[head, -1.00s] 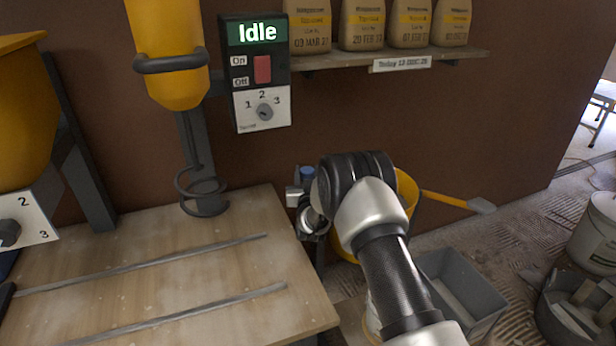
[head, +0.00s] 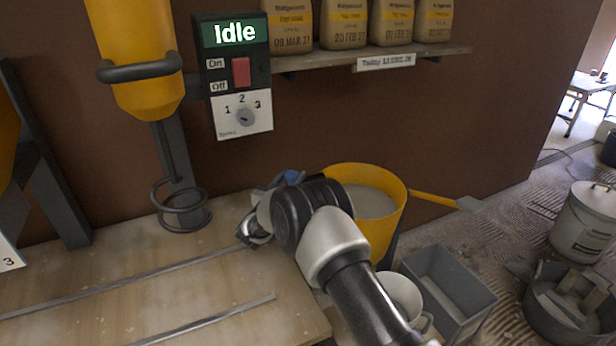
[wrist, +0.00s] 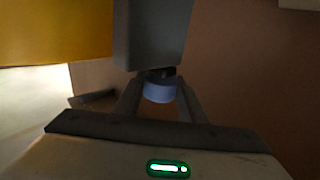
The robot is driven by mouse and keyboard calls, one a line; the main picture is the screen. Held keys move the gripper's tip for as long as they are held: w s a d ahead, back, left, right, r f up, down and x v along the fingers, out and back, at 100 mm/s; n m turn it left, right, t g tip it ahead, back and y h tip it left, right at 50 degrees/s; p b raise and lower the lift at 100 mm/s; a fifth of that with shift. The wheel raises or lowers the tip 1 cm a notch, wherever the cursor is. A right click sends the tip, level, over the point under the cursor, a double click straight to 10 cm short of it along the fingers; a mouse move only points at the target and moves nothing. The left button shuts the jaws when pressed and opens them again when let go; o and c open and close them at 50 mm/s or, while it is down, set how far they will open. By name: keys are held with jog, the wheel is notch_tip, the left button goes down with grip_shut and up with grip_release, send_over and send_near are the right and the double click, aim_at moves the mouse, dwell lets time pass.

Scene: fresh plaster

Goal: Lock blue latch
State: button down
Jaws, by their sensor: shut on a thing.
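The blue latch (wrist: 160,90) shows in the wrist view as a short blue round piece on a dark stem, under a grey block (wrist: 152,38). My gripper (wrist: 160,100) has a finger on each side of it and is shut on it. In the head view a bit of blue, seemingly the latch (head: 292,177), shows just above my wrist, by the right end of the wooden bench. My wrist hides most of it there. Whether the latch is locked cannot be told.
A yellow bucket of grey mix (head: 375,200) stands right beside my wrist. The wooden bench (head: 140,285) has metal rails. A panel reading "Idle" (head: 235,75) hangs on the wall. A grey bin (head: 445,290) and a white pail (head: 585,225) stand on the right.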

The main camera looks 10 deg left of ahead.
dwell(0.4)
jog(key=c, duration=1.1)
grip_release()
jog(key=s+a+p, duration=0.1)
jog(key=s, duration=0.4)
jog(key=s+a+p, duration=0.1)
jog(key=s, duration=0.5)
jog(key=s+a+p, duration=0.1)
jog(key=s, duration=0.5)
jog(key=shift+a+p, duration=0.35)
jog(key=shift+s, duration=0.1)
